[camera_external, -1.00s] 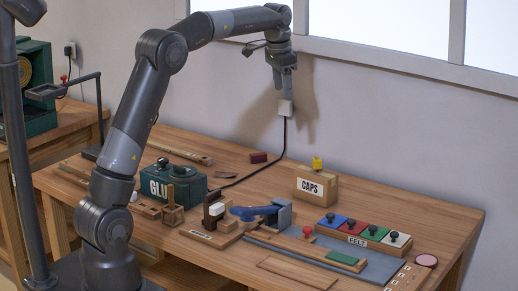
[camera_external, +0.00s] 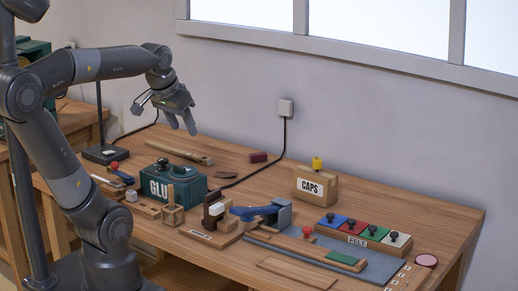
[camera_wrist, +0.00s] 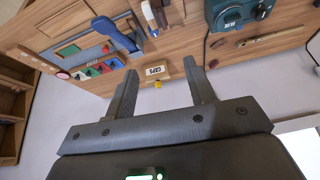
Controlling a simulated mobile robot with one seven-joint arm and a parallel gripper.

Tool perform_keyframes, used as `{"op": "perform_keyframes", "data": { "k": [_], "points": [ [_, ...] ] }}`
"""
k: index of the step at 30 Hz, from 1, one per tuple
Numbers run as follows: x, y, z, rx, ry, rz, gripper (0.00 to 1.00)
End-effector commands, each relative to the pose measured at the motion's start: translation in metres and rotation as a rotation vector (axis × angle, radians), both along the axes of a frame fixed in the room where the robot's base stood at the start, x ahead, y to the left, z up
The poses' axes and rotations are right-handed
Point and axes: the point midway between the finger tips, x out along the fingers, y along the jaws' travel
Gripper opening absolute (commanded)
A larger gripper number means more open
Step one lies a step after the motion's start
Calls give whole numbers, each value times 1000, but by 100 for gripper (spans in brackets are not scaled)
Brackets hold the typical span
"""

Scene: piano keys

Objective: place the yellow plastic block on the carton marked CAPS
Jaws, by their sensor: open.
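The yellow plastic block (camera_external: 317,163) sits on top of the cardboard carton marked CAPS (camera_external: 308,187), toward the back right of the bench. In the wrist view the yellow block (camera_wrist: 158,85) shows beside the carton's label side, with the carton (camera_wrist: 157,69) seen beyond my fingers. My gripper (camera_external: 182,126) is open and empty. It hangs in the air above the back left of the bench, well to the left of the carton and apart from it. Both fingers show in the wrist view with nothing between them.
A green GLUE box (camera_external: 176,181) stands left of centre. A felt tray (camera_external: 364,233) with several colored knobbed blocks lies at the right. A blue-handled tool (camera_external: 255,211) and wooden blocks fill the front middle. A dark red block (camera_external: 258,157) lies near the wall.

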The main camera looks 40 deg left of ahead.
Motion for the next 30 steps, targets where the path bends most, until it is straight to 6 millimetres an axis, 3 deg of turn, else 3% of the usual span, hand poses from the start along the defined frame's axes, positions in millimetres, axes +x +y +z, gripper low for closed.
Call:
{"op": "perform_keyframes", "data": {
  "k": [3, 9, 30],
  "points": [
    [-29, 3, -22, -14, -27, 37, 50],
    [-49, 4, -40, -27, -46, 67, 50],
    [-50, 5, -42, -28, -46, 70, 50]
  ]
}}
